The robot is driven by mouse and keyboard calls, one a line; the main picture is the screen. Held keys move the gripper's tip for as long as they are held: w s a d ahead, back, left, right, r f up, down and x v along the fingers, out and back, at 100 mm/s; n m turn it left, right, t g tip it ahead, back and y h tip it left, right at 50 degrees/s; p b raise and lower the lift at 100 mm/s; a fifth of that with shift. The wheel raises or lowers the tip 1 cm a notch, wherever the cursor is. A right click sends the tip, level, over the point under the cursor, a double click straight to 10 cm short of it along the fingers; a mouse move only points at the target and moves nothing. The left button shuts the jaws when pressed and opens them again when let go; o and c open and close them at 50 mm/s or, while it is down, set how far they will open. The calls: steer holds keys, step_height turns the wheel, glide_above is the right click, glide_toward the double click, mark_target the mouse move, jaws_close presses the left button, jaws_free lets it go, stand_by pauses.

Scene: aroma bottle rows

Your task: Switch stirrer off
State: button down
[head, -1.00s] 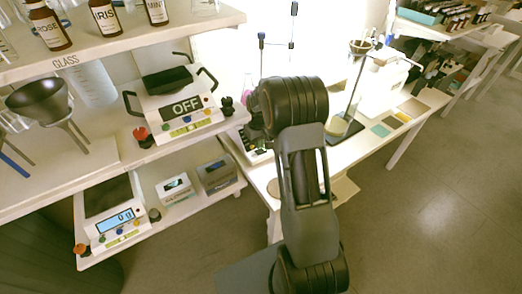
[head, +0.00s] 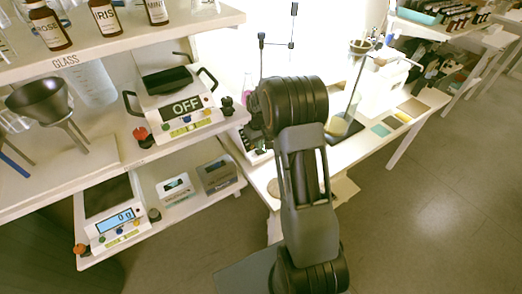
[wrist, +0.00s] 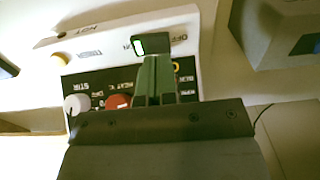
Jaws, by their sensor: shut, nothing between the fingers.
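The stirrer's front panel (wrist: 88,85) shows upside down in the wrist view, with a white knob (wrist: 76,104) by a STIR label and a red knob (wrist: 118,101) by a HEAT label. A dark rocker switch (wrist: 154,44) with a lit green patch sits on the pale strip above, close to an OFF label. My gripper (wrist: 157,60) is shut and empty, its fingertips right at the switch. I cannot tell whether they touch it. In the head view my arm hides the gripper and most of the stirrer (head: 254,150).
In the wrist view a grey box (wrist: 270,32) is at upper right.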

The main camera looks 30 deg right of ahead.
steer(key=shift+f+b, duration=1.05)
steer(key=shift+f, duration=0.5)
stand_by(0.5)
steer(key=shift+r, duration=0.15)
steer(key=shift+r+p, duration=2.5)
steer(key=shift+r, duration=0.9)
